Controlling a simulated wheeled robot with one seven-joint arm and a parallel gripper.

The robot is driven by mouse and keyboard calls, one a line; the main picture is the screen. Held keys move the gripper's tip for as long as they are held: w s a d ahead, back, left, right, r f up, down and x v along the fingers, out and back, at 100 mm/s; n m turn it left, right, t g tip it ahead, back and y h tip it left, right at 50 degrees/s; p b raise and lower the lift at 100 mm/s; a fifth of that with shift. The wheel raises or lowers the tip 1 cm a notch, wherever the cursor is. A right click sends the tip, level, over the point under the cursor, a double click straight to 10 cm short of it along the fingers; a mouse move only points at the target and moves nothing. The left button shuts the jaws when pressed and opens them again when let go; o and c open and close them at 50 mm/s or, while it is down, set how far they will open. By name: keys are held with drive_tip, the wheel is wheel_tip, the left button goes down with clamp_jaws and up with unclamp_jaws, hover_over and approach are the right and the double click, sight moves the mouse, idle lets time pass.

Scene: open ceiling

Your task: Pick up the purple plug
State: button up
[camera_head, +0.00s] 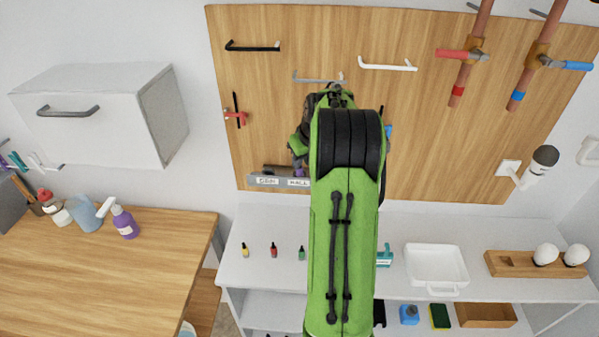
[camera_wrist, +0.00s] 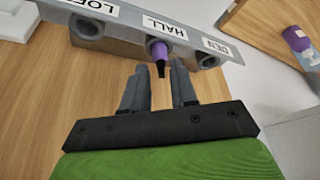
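The purple plug (camera_wrist: 159,50) sits in the middle socket of a grey holder, beside the HALL label, with its dark tip pointing towards my gripper. My gripper (camera_wrist: 160,68) is open, its two grey fingers apart, one on each side of the plug's dark tip. I see no clear contact between fingers and plug. The grey holder (camera_wrist: 105,39) has empty-looking round sockets on both sides, by the LOFT and DEN labels. In the head view the holder (camera_head: 266,181) is on the lower wooden panel; my arm hides much of the area around the plug.
The wooden panel (camera_head: 270,90) carries a black handle (camera_head: 252,47), a white handle (camera_head: 388,65) and pipes with valves. A white shelf (camera_head: 330,225) runs below with small bottles and a white tray (camera_head: 436,265). A purple spray bottle (camera_head: 124,222) stands left on the wooden counter.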

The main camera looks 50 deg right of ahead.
drive_tip(key=x, duration=0.2)
drive_tip(key=shift+w+f, duration=0.2)
drive_tip(key=shift+f, duration=0.2)
drive_tip(key=shift+w+d+f, duration=0.15)
drive_tip(key=shift+f, duration=0.15)
drive_tip(key=shift+r, duration=0.1)
drive_tip(key=shift+c, duration=1.4)
clamp_jaws()
wheel_tip(320, 180, up, 10)
drive_tip(key=shift+p, duration=0.3)
